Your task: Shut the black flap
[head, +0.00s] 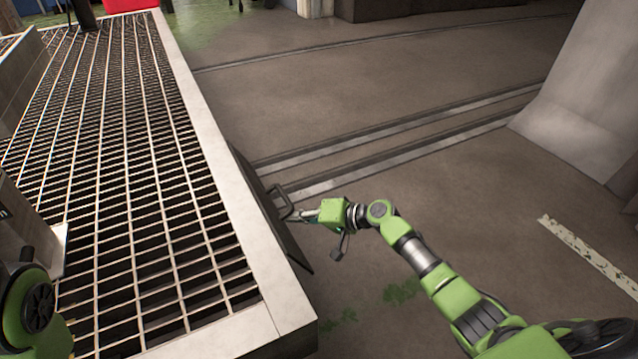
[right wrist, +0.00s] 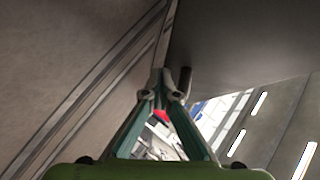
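The black flap (head: 285,237) hangs along the right side of the grated platform, its panel sloping out and down from the pale edge. My right gripper (head: 283,207) is beside the flap, near its outer face. A dark loop shows at its fingertips; I cannot tell whether this is a handle or the fingers. In the right wrist view, my right fingertips (right wrist: 170,84) come close together with a narrow gap and nothing clearly held. A dark flat surface (right wrist: 245,40) fills the upper right there, perhaps the flap. My left gripper is out of view.
The grated platform (head: 285,318) with its pale rim fills the left. Floor rails (head: 400,145) run across the floor beyond my right arm. A grey slanted block (head: 585,120) stands at the right. The floor around my right arm is clear.

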